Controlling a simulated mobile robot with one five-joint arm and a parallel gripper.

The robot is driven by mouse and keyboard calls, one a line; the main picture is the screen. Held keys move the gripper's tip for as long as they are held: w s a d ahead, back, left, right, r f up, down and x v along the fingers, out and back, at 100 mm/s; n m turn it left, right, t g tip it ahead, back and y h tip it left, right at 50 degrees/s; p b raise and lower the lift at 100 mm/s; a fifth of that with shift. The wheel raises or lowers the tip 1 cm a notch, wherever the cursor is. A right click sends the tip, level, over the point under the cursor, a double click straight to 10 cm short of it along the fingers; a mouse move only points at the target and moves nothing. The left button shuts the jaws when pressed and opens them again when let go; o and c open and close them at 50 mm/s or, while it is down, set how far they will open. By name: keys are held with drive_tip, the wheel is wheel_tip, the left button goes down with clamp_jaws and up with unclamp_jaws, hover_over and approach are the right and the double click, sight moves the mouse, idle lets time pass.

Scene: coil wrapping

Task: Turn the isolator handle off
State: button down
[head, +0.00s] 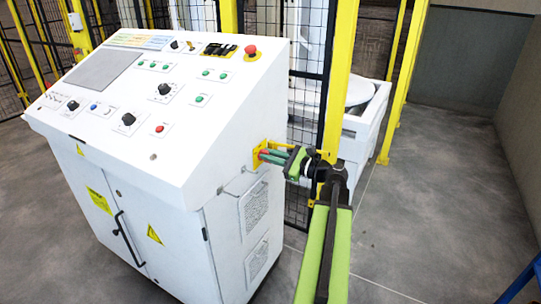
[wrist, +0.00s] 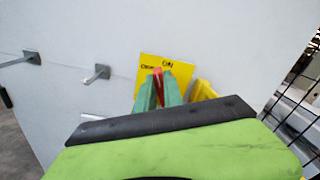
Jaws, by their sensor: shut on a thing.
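The isolator handle (wrist: 158,80) is red and sits on a yellow plate (wrist: 148,68) on the side wall of the white control cabinet. The plate carries a dark "ON" mark at its top and another mark at its left, partly legible. In the head view the red handle (head: 264,154) shows at the yellow plate on the cabinet's right side. My gripper (head: 268,155) reaches it from the right, with its green fingers shut on the handle. In the wrist view the gripper fingers (wrist: 158,88) stand on either side of the red handle, which points roughly up, tilted slightly left. The handle's lower part is hidden.
The white control cabinet (head: 150,200) has a sloped panel with several knobs and buttons, and a red emergency stop (head: 251,50). Hooks (wrist: 98,74) stick out of its side left of the plate. A yellow fence post (head: 342,80) and black mesh stand close behind my arm. Open floor lies at right.

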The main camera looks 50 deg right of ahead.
drive_tip(key=n, duration=0.4)
drive_tip(key=f+n+b, duration=0.1)
drive_tip(key=n, duration=0.3)
drive_tip(key=a+n, duration=0.1)
drive_tip(key=n, duration=0.3)
drive_tip(key=shift+s+f+n, duration=0.1)
drive_tip(key=shift+f+n, duration=0.2)
drive_tip(key=shift+f, duration=0.05)
idle(0.4)
drive_tip(key=c, duration=1.5)
unclamp_jaws()
drive_tip(key=shift+o, duration=0.2)
drive_tip(key=v, duration=1.7)
drive_tip(key=shift+s, duration=0.2)
